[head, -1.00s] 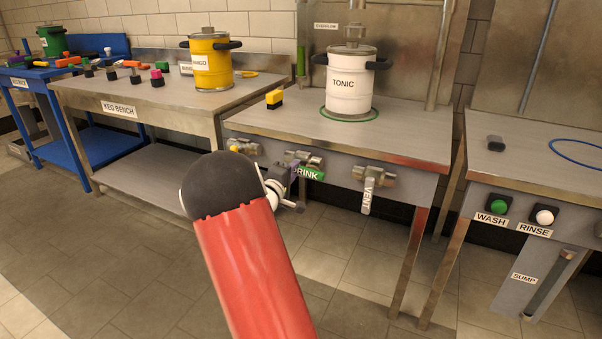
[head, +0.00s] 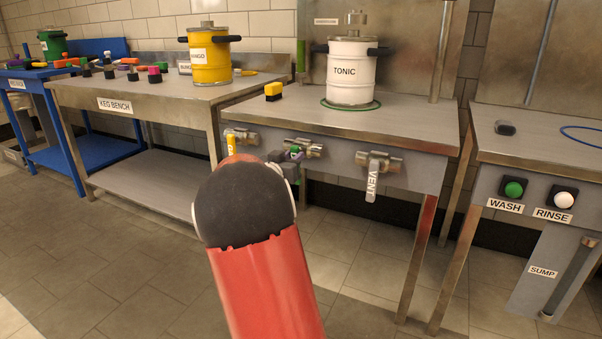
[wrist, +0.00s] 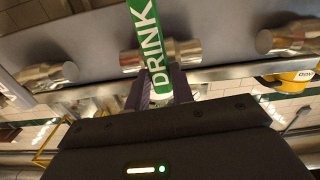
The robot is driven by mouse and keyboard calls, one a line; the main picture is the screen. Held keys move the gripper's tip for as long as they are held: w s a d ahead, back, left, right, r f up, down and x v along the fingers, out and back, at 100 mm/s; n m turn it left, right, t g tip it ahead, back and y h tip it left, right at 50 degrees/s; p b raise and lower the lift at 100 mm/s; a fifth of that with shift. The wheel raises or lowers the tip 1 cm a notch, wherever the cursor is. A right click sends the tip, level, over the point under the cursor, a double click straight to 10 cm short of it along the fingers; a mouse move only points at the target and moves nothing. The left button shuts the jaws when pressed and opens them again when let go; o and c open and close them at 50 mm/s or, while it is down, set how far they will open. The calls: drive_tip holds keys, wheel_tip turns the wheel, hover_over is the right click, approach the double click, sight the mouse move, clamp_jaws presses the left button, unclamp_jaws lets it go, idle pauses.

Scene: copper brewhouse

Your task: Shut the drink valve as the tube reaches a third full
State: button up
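The drink valve (head: 305,147) sits on the front panel of the middle bench. Its green DRINK handle (wrist: 150,45) fills the upper middle of the wrist view; in the head view my arm and gripper mostly hide it. My gripper (wrist: 162,90) has its purple-grey fingers on both sides of the handle's lower part, apparently touching it. In the head view my gripper (head: 288,157) is just in front of the valve. An upright tube (head: 300,55) with green in it stands behind the bench, left of the TONIC keg (head: 350,75). Its exact level is hard to read.
The VENT valve (head: 373,178) is right of the drink valve, its handle hanging down. A yellow-handled valve (head: 231,143) is to the left. The WASH button (head: 513,189) and RINSE button (head: 564,199) are farther right.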

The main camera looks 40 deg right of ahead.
drive_tip(key=shift+o, duration=1.2)
drive_tip(key=shift+r, duration=0.1)
drive_tip(key=p+v, duration=0.1)
drive_tip(key=v, duration=0.5)
drive_tip(key=shift+p, duration=0.3)
